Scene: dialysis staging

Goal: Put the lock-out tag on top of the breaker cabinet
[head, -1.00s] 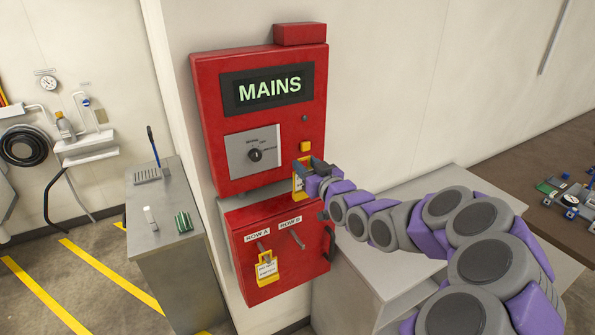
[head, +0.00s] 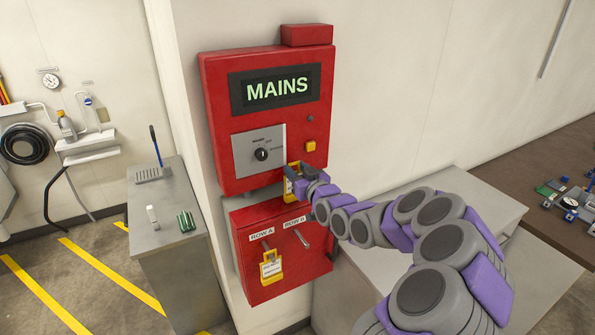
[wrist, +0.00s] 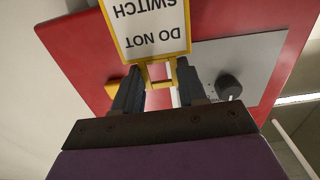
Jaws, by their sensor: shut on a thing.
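My gripper (head: 297,172) is shut on a lock-out tag (wrist: 150,28), white with a yellow border and reading "DO NOT SWITCH". The tag shows upside down in the wrist view. In the head view the gripper is in front of the lower right of the red cabinet marked MAINS (head: 222,120), below its yellow button. A lower red cabinet (head: 300,270) has levers marked ROW A and ROW B. A second yellow-edged tag (head: 271,267) hangs at the ROW A lever. No label says which is the breaker cabinet.
A small red box (head: 307,35) sits on top of the MAINS cabinet at the right. A grey cabinet (head: 175,250) with small items on it stands to the left. A pale bench (head: 440,200) lies under my arm. A brown table (head: 560,170) is at the right.

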